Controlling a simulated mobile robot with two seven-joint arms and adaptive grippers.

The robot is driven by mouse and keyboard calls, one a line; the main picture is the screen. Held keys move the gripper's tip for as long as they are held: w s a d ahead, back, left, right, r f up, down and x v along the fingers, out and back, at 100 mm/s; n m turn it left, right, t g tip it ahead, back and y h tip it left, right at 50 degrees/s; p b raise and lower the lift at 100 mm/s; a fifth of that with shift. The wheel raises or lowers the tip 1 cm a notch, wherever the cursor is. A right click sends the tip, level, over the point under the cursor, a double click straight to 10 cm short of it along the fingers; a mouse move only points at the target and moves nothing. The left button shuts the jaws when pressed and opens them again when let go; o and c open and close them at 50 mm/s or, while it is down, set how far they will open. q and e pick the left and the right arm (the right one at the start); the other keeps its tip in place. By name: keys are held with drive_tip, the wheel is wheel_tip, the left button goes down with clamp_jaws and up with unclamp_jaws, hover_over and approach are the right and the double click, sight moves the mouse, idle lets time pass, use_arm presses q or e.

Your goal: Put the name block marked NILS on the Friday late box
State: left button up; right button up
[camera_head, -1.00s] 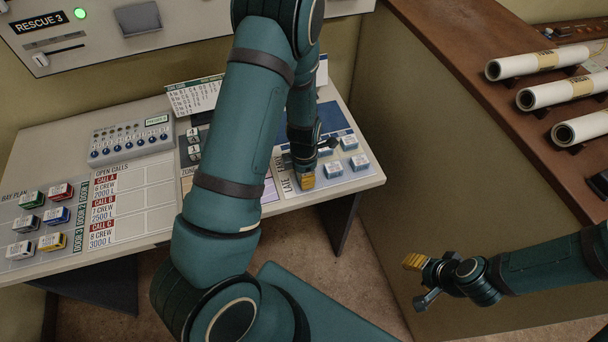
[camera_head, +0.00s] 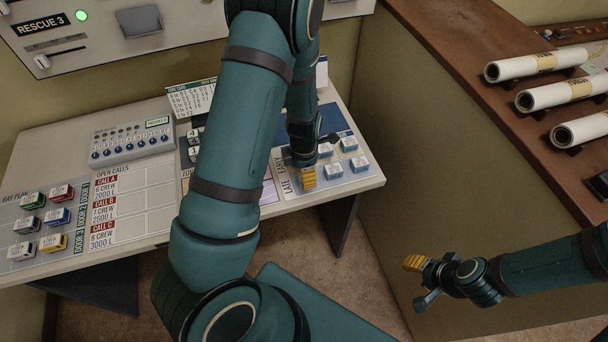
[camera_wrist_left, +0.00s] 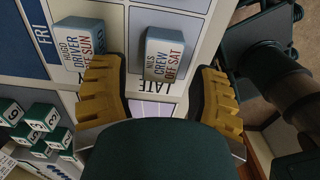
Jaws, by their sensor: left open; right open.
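In the head view, my left gripper (camera_head: 308,177) is low over the board's left edge; block names are unreadable there. My right gripper (camera_head: 413,263) is open and empty, off the desk.
The HUGO block (camera_wrist_left: 84,44) stands close to my left gripper's left finger. Other blocks, such as one at the board's right (camera_head: 360,163), stand close together. A wooden counter with rolled papers (camera_head: 530,65) is at right.

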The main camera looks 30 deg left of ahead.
use_arm(q)
wheel_tip(320, 180, up, 10)
drive_tip(key=f+p, duration=0.1)
drive_tip(key=p, duration=0.1)
drive_tip(key=d+f+m, duration=0.1)
drive_tip(key=m, duration=0.1)
drive_tip(key=s+d+f+m, duration=0.1)
drive_tip(key=f+m, duration=0.1)
drive_tip(key=s+d+f+m, duration=0.1)
drive_tip(key=m, duration=0.2)
drive_tip(key=shift+s+d+f+h, duration=0.25)
drive_tip(key=shift+d+f+h, duration=0.05)
drive_tip(key=shift+d+f, duration=0.1)
drive_tip(key=s+d+f+m+t+h, duration=0.1)
drive_tip(key=s+d+f+m, duration=0.1)
drive_tip(key=d+m, duration=0.4)
drive_tip(key=s+d+f+m+t+h, duration=0.1)
drive_tip(key=s+d+f+m+h, duration=0.1)
drive_tip(key=d+m, duration=0.5)
drive_tip(key=s+f+m, duration=0.1)
drive_tip(key=s+m, duration=0.1)
drive_tip(key=m, duration=0.3)
drive_tip(key=shift+m, duration=0.4)
drive_tip(key=shift+b, duration=0.3)
wheel_tip(320, 180, down, 10)
drive_tip(key=b, duration=0.9)
drive_tip(key=shift+s+d, duration=0.25)
